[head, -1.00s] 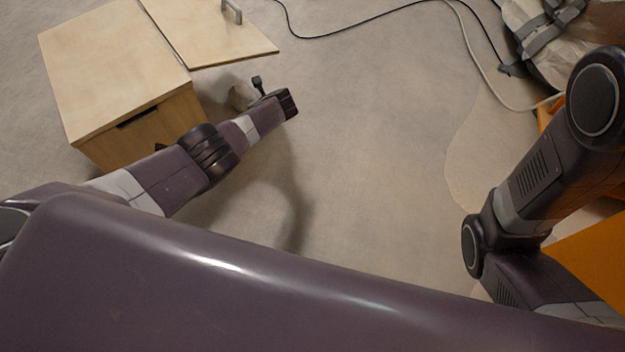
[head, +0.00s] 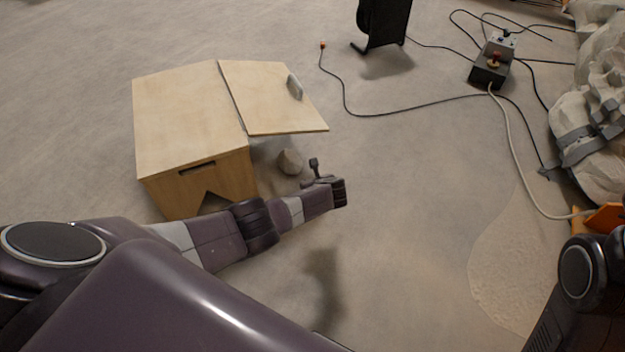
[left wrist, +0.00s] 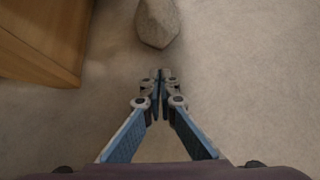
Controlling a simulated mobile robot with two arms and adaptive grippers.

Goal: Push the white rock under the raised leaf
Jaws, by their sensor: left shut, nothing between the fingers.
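The pale grey-white rock (head: 291,162) sits on the floor just on the near side of the raised wooden leaf (head: 272,98), which sticks out to the right from the box top. In the picture a small gap shows between the rock and the leaf's near edge. I cannot tell whether any of it lies below the leaf. My left wrist end (head: 338,192) is to the right and near side of the rock. In the left wrist view my left gripper (left wrist: 161,74) is shut and empty, its tips pointing at the rock (left wrist: 158,22) with a short gap. My right gripper is out of view.
The wooden box (head: 190,115) stands left of the rock; its side also shows in the left wrist view (left wrist: 45,35). A black cable (head: 400,109) crosses the floor behind. A grey control box (head: 492,62) stands far right. A sand patch (head: 510,265) lies right. The middle floor is clear.

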